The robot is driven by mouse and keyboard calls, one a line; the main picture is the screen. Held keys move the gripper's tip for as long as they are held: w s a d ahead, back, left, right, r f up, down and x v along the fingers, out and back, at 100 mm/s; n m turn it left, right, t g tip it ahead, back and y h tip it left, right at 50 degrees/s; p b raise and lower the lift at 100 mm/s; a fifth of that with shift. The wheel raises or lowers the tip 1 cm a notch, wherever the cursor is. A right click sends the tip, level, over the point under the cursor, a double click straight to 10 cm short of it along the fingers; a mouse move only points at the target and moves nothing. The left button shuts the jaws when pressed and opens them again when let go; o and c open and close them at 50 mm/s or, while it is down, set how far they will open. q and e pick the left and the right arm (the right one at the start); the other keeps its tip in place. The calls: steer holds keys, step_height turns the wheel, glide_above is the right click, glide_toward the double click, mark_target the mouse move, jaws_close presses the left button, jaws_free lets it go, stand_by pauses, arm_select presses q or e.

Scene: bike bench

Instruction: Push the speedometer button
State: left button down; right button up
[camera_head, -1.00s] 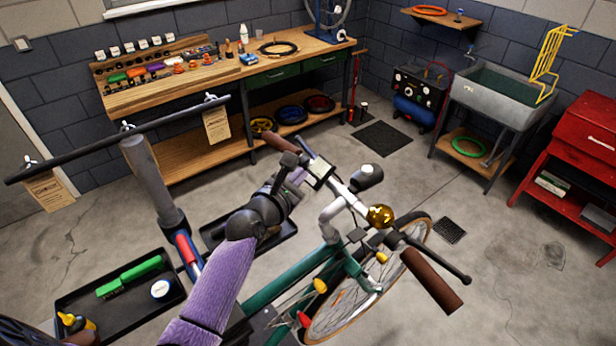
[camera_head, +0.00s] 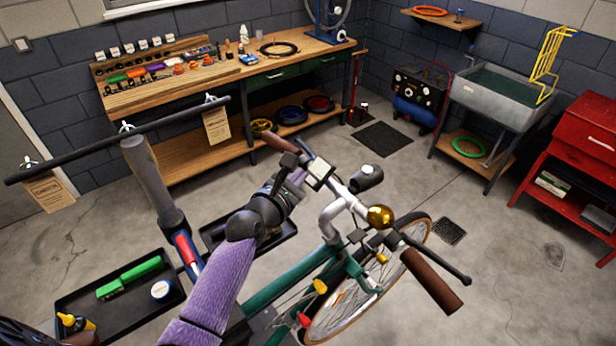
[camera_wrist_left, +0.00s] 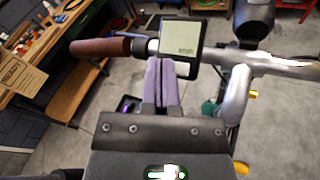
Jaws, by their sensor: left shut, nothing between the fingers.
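The speedometer (camera_head: 320,171) is a small box with a pale screen and dark frame on the bicycle handlebar (camera_head: 338,190), beside the left brown grip. In the left wrist view the speedometer (camera_wrist_left: 183,38) faces me, with some dark digits on its screen. My left gripper (camera_head: 300,176) is shut and empty, close to the near left side of the speedometer. In the left wrist view its purple fingers (camera_wrist_left: 160,68) are pressed together, with the tips at the lower left edge of the speedometer. I cannot tell whether they touch it. My right gripper is not in view.
A bell (camera_head: 380,216) and a second brown grip (camera_head: 431,281) are farther along the handlebar. A repair stand (camera_head: 152,185) with a black tray (camera_head: 75,290) stands to the left. A wooden workbench (camera_head: 215,88) lies behind. Open floor is at the right.

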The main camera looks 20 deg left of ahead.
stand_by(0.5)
arm_select(q)
steer(key=shift+w+d+f, duration=0.15)
steer(key=shift+w+f, duration=0.1)
steer(key=shift+f, duration=0.05)
steer(key=shift+w+f+b, duration=0.1)
steer(key=shift+f+b, duration=0.05)
steer(key=shift+b, duration=0.15)
stand_by(0.3)
steer(key=shift+s+r+p, duration=0.3)
steer(key=shift+r+p, duration=0.25)
steer(key=shift+p, duration=0.2)
steer(key=s+r+p, duration=0.1)
steer(key=s+a+r+p, duration=0.1)
steer(key=r+p, duration=0.1)
steer(key=s+a+r+p, duration=0.1)
steer(key=p, duration=0.1)
steer(key=shift+s+a+r, duration=0.1)
steer(key=shift+s+r, duration=0.1)
